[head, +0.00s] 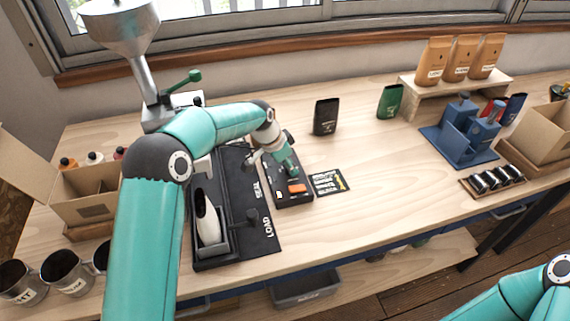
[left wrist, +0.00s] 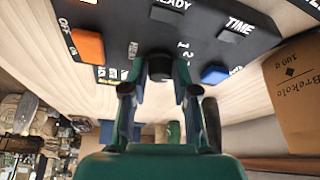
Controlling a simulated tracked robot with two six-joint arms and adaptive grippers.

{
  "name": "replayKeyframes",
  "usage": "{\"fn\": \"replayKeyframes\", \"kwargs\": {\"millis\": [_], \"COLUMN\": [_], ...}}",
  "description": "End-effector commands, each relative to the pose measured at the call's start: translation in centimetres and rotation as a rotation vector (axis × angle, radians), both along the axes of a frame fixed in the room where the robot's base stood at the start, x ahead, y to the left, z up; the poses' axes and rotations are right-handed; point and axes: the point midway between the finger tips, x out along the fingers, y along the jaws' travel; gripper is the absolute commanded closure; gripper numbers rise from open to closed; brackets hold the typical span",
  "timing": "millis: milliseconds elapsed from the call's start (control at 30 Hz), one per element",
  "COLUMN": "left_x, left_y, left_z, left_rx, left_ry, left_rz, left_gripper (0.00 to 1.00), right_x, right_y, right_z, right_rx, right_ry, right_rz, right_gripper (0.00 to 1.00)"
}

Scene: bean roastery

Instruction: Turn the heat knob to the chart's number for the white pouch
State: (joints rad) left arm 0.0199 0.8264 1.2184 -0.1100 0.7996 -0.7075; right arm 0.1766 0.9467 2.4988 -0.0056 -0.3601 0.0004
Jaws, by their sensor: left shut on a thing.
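A black control panel (head: 291,202) stands mid-table. In the left wrist view its dark round heat knob (left wrist: 159,68) has numbers beside it; "1" and "2" are readable, and the knob's setting is not. My left gripper (head: 287,168) points down at the panel; in the left wrist view its fingers (left wrist: 158,88) are shut on the knob. The chart seems to be the black card (head: 329,181) right of the panel, its print too small to read. A white pouch-like thing (head: 207,219) stands in a grey holder at left. My right gripper is out of view.
The panel has an orange switch (left wrist: 88,45), a blue button (left wrist: 214,74) and a TIME control (left wrist: 235,33). A black pouch (head: 326,116) and green pouch (head: 390,101) stand behind. A blue machine (head: 464,133) is at right. Table front right of the chart is clear.

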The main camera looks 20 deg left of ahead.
Motion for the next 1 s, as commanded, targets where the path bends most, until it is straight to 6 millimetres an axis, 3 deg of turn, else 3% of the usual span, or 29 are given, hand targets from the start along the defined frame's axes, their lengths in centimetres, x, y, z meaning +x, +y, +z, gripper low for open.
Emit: {"fn": "replayKeyframes", "kwargs": {"millis": [333,800,833,967,1000], "left_x": [0.01,-0.02,-0.03,-0.02,0.00], "left_y": [0.03,-0.05,-0.04,-0.05,-0.05], "left_z": [-0.07,-0.09,-0.09,-0.08,-0.07], "left_rx": [0.000,0.000,0.000,0.000,0.000], "left_ry": [0.001,0.003,0.003,0.003,0.002], "left_rz": [-0.131,-0.147,-0.147,-0.147,-0.147], "left_gripper": [1.00,1.00,0.68,0.47,0.47], "right_x": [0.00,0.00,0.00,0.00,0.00], "right_y": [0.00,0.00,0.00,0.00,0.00], "right_z": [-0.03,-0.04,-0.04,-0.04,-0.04], "right_rx": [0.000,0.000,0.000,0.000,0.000], "right_ry": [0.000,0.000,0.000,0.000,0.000], "right_rz": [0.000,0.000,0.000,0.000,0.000], "right_gripper": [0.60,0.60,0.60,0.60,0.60]}}
